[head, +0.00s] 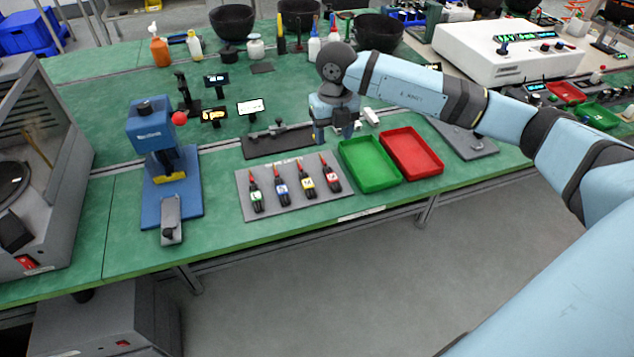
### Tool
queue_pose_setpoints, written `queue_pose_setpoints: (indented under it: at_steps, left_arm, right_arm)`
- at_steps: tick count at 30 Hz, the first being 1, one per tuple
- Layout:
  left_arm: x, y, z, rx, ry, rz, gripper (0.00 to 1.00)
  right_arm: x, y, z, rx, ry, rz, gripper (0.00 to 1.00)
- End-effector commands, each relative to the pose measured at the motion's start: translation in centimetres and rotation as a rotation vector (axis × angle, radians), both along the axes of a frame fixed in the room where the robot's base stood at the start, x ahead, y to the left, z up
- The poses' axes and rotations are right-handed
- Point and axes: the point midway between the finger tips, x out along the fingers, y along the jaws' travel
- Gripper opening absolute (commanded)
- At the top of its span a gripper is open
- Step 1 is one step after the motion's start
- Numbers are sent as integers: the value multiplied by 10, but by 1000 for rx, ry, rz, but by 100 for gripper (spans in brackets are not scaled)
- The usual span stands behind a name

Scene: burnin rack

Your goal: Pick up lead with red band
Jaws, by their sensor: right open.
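The lead with the red band (331,176) lies on a grey mat (298,206) on the green bench, at the right end of a row of leads. Beside it in the row lie leads with a yellow band (306,182), a blue band (282,188) and a green band (255,194). My right gripper (334,137) is open and points down, behind the red-band lead and apart from it. Nothing shows between its fingers, though they are small in the picture. My left gripper is not in view.
A green tray (369,182) and a red tray (438,171) stand right of the mat. A dark plate with a fixture (262,149) lies behind it. A blue press (150,130) stands to the left. The bench's front edge runs just before the mat.

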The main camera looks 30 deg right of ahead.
Motion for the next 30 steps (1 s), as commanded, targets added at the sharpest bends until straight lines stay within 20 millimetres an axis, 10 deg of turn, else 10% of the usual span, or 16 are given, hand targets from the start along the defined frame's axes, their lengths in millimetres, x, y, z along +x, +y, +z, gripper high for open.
queue_pose_setpoints:
  at_steps: [30]
  left_arm:
    - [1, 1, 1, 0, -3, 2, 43]
  right_arm:
    - [1, -3, -132, -9, 3, -2, 56]
